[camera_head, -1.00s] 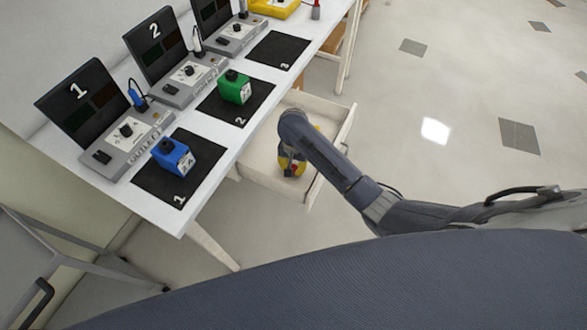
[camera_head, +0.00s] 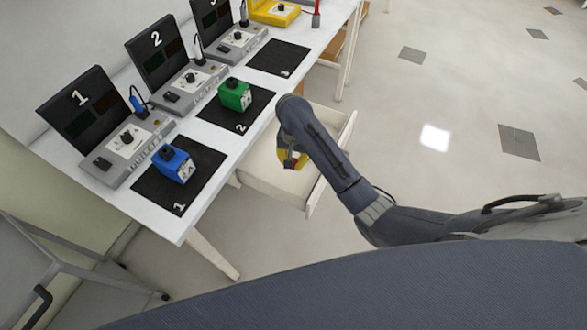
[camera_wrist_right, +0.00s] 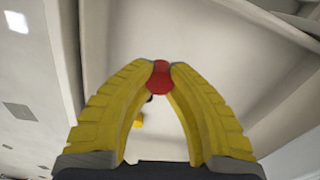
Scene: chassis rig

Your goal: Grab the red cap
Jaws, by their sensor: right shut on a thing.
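My right gripper (camera_wrist_right: 158,78) has yellow fingers and is shut on the red cap (camera_wrist_right: 158,84), which is pinched between the fingertips in the right wrist view. In the head view, the right gripper (camera_head: 292,160) shows partly below my dark wrist, with a bit of red at its fingers, over the open drawer (camera_head: 262,175). The wrist hides most of the fingers and cap there. My left gripper is not in view.
A white table (camera_head: 200,222) beside the drawer holds a blue box (camera_head: 174,165) on mat 1, a green box (camera_head: 234,95) on mat 2, and several numbered grey outlet stations. Open floor lies to the right.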

